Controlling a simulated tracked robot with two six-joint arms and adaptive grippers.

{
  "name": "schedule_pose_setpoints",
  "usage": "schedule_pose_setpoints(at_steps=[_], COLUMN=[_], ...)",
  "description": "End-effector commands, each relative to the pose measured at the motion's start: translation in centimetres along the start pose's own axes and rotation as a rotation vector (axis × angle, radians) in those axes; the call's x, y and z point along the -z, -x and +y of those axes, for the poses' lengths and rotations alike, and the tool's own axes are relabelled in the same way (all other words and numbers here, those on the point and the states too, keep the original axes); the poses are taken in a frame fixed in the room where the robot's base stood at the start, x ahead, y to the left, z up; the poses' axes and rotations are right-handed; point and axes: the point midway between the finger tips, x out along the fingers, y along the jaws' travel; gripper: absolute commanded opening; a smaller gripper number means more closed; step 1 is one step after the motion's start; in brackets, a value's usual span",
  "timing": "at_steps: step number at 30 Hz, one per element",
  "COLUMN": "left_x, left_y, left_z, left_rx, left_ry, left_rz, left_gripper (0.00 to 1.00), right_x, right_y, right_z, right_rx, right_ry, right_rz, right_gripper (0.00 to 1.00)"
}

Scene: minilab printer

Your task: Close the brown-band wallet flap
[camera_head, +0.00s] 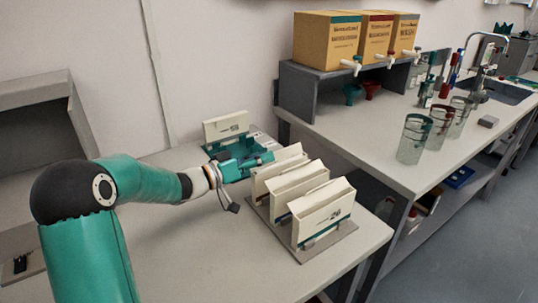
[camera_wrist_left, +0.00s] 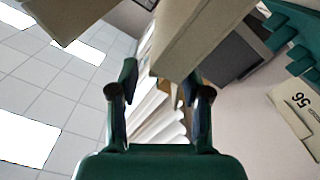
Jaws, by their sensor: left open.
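Several cream wallets stand in a row on a grey base plate (camera_head: 335,237) on the near table. The front wallet (camera_head: 325,215) has a teal band low on its face. Behind it are a middle wallet (camera_head: 297,184) and a rear wallet (camera_head: 275,165). I cannot make out which one has the brown band. My left gripper (camera_head: 268,158) is open and empty, beside the top of the rear wallet. In the left wrist view its fingers (camera_wrist_left: 160,88) are spread, with a large pale panel just beyond them.
Another cream wallet (camera_head: 226,127) stands behind my left gripper with teal parts around it. The side bench holds a grey shelf (camera_head: 345,103) with boxes on top, and glass beakers (camera_head: 413,140).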

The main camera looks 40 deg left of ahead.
Motion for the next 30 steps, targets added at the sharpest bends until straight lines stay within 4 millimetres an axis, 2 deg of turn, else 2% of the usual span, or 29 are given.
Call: schedule_pose_setpoints(at_steps=[1, 6, 17, 20, 26, 30], left_x=[0.0, 0.0, 0.0, 0.0, 0.0, 0.0], left_y=[-0.8, -2.5, -3.0, -3.0, -3.0, -3.0], left_z=[0.0, 0.0, 0.0, 0.0, 0.0, 0.0], left_rx=[-0.002, -0.001, 0.001, 0.0, 0.0, 0.0], left_ry=[0.001, 0.0, 0.0, 0.0, 0.0, -0.005], left_rz=[-0.001, -0.001, 0.001, 0.0, 0.0, 0.0], left_gripper=[0.48, 0.48, 0.48, 0.35, 0.01, 0.0], right_x=[0.0, 0.0, 0.0, 0.0, 0.0, 0.0], right_y=[0.0, 0.1, 0.1, 0.1, 0.1, 0.0], right_z=[0.0, 0.0, 0.0, 0.0, 0.0, 0.0], right_rx=[0.0, 0.0, 0.0, 0.0, 0.0, 0.0], right_ry=[0.0, 0.0, 0.0, 0.0, 0.0, 0.0], right_rz=[0.0, 0.0, 0.0, 0.0, 0.0, 0.0], right_gripper=[0.28, 0.28, 0.28, 0.28, 0.28, 0.28])
